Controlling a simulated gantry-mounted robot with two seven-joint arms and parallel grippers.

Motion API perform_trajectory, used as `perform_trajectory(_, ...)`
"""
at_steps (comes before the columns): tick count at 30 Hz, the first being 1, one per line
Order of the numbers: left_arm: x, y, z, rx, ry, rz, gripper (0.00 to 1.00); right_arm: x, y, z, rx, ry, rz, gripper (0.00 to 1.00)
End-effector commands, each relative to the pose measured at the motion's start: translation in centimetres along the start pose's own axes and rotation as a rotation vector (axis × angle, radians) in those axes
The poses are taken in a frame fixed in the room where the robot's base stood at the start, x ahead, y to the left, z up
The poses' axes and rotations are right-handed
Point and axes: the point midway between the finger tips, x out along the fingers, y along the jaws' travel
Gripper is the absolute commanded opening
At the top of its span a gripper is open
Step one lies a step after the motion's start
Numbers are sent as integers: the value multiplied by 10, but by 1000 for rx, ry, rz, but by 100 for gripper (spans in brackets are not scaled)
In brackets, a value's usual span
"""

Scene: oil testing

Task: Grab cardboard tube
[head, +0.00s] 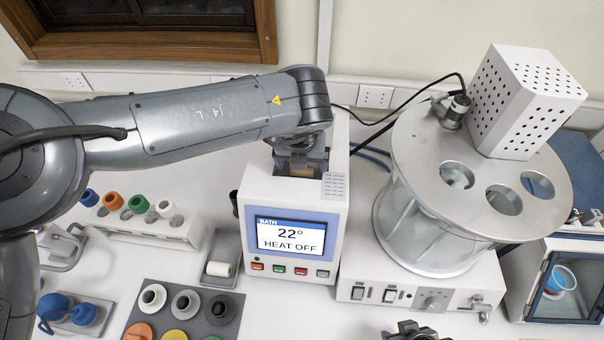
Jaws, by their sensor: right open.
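My left arm reaches in from the left, and its gripper (300,160) points down over the top of the white bath unit (255,203). A small tan-brown surface (302,173) shows just below that gripper. It may be part of the cardboard tube, but most of it is hidden and I cannot tell. The left fingertips are hidden too, so I cannot tell whether they hold it. My right gripper (412,332) is only partly in view at the bottom edge, open, with nothing seen in it.
A glass bath with a holed metal lid (421,150) stands at the right. At the left are a rack of coloured stoppers (150,228), a grey tray with a white roll (218,269) and a grey block of coloured rings (196,319). A small glass-fronted cabinet (570,290) stands far right.

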Motion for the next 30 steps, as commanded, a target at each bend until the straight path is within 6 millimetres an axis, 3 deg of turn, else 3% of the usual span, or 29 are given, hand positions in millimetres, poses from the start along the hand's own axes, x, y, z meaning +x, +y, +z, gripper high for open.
perform_trajectory(1,13,1,-1,1,-1,0,92,10,0,3,-1,0,1,43)
perform_trajectory(6,29,1,-1,1,0,0,92,20,1,6,-6,-1,5,43)
perform_trajectory(14,29,1,0,0,0,0,92,19,2,6,-9,-1,7,43)
perform_trajectory(26,29,1,0,0,0,0,32,18,0,6,-4,1,3,43)
perform_trajectory(30,29,1,0,0,0,0,32,18,0,5,-1,1,1,43)
